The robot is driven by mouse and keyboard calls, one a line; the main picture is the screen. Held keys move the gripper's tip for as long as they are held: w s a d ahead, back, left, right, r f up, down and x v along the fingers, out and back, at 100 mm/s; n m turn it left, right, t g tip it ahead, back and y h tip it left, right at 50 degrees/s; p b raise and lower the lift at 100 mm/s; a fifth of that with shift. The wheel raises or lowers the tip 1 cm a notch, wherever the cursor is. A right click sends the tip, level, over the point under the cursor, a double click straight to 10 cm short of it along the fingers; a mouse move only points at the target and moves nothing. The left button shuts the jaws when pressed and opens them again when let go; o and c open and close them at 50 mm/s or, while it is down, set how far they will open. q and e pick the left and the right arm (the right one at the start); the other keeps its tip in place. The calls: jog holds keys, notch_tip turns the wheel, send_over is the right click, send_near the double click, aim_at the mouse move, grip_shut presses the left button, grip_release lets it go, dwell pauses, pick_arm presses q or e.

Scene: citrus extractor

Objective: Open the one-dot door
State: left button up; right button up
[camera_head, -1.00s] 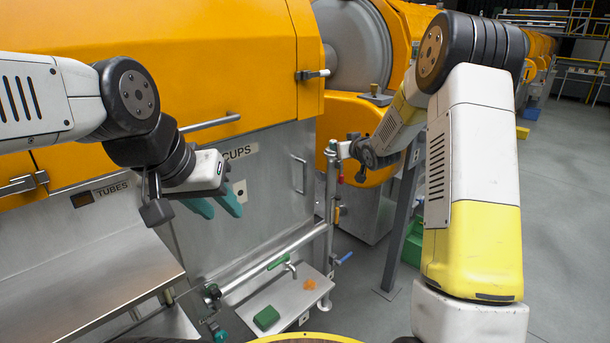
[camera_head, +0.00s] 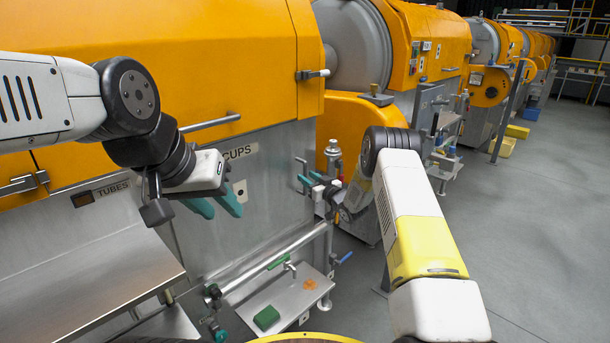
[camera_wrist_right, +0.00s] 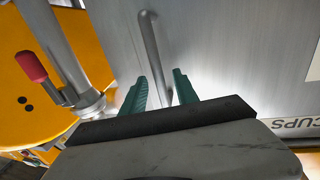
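The steel door (camera_head: 265,205) below the orange hood carries a small white plate with a dark mark (camera_head: 240,190), partly beside my left fingers. An upright bar handle (camera_head: 302,168) is at the door's right side; it also shows in the right wrist view (camera_wrist_right: 152,50). My right gripper (camera_head: 312,178) is at this handle with teal fingers open. In the right wrist view the bar's lower end lies between the two fingers (camera_wrist_right: 161,88), with gaps visible; contact cannot be told. My left gripper (camera_head: 227,210) is open and empty in front of the door's left part.
A vertical pipe (camera_head: 334,160) stands right of the handle; a red-handled lever (camera_wrist_right: 30,66) and an orange cover with two dots (camera_wrist_right: 50,115) are close to my right gripper. A tray (camera_head: 285,305) with a green block (camera_head: 266,318) is below. Open floor (camera_head: 520,220) lies right.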

jog(key=shift+x, duration=1.2)
grip_shut()
dwell(0.6)
